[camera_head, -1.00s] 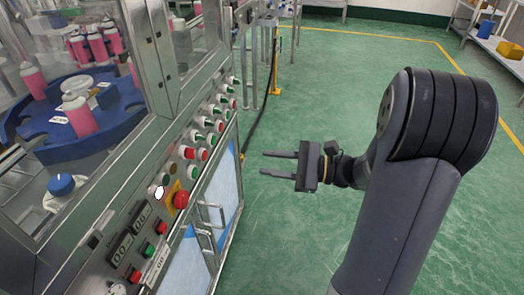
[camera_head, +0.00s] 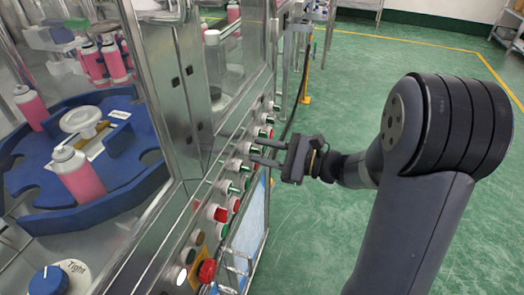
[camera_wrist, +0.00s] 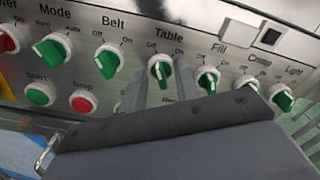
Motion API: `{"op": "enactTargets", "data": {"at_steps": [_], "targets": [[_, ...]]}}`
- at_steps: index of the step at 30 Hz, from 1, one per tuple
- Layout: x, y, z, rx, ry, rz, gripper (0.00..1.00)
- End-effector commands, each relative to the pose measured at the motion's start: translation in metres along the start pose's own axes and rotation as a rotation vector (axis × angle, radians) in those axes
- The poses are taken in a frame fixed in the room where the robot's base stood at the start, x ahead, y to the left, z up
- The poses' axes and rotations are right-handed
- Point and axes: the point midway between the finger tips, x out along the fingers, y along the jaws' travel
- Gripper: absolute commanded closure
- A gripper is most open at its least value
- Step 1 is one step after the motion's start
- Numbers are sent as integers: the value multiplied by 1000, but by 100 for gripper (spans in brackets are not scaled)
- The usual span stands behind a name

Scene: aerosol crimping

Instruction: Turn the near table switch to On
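The Table switch (camera_wrist: 160,68) is a green-handled knob in a light metal collar, under the label "Table" with Off at left and On at right. Its handle appears to lean toward the Off side. My gripper (camera_wrist: 161,82) is open, with one finger to each side of the knob in the wrist view and nothing held. In the head view my gripper (camera_head: 254,149) reaches left to the control panel, its fingertips close to the column of knobs. I cannot tell whether the fingers touch the knob. The knob's lower part is close to the gripper body.
Beside it are the similar Belt (camera_wrist: 108,62) and Fill (camera_wrist: 208,80) knobs. Below are a green Start button (camera_wrist: 40,94) and a red Stop button (camera_wrist: 83,102). A red emergency button (camera_head: 207,270) and metal door handles (camera_head: 236,268) project lower on the panel. Green floor lies open at right.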

Motion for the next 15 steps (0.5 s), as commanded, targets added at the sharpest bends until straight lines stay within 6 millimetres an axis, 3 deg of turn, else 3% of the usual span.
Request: {"op": "enactTargets", "data": {"at_steps": [11, 15], "targets": [[6, 0, 0, 0, 0, -1, 70], [6, 0, 0, 0, 0, -1, 80]]}}
